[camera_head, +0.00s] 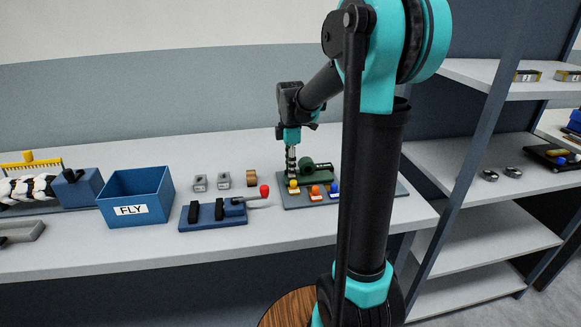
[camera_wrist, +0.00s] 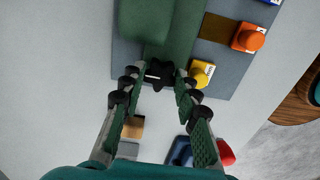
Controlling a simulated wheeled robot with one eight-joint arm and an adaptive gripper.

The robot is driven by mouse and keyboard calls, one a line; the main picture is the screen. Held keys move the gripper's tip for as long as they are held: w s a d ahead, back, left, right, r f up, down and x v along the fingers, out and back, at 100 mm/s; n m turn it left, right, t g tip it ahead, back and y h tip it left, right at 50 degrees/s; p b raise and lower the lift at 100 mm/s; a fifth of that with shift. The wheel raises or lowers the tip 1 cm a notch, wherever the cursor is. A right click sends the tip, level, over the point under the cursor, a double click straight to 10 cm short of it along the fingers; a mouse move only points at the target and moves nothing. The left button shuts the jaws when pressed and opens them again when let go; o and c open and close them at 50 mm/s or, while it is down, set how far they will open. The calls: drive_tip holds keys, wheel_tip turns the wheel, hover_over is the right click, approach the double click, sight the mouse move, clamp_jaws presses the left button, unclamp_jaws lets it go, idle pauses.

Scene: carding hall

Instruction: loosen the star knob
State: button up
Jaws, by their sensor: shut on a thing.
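The black star knob (camera_wrist: 158,72) shows in the wrist view at the end of a green housing, with a white mark across it. My gripper (camera_wrist: 160,79) is shut on the knob, with one finger on each side. In the head view my gripper (camera_head: 291,172) points straight down at the left end of the green unit (camera_head: 320,171), and hides the knob there. The unit stands on a grey-blue base plate (camera_head: 378,190). Yellow (camera_head: 294,187), orange (camera_head: 315,193) and blue (camera_head: 333,188) buttons line the plate's front.
Left of the plate are a blue fixture with a red-ball lever (camera_head: 264,191), small grey blocks (camera_head: 223,180), a tan block (camera_head: 251,177) and a blue bin marked FLY (camera_head: 136,191). A shelf rack (camera_head: 478,166) stands right. Bare bench (camera_head: 290,225) lies in front.

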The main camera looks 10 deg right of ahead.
idle(0.4)
drive_tip(key=o, duration=0.9)
drive_tip(key=shift+r, duration=0.1)
wheel_tip(320, 180, up, 12)
drive_tip(key=shift+f, duration=0.1)
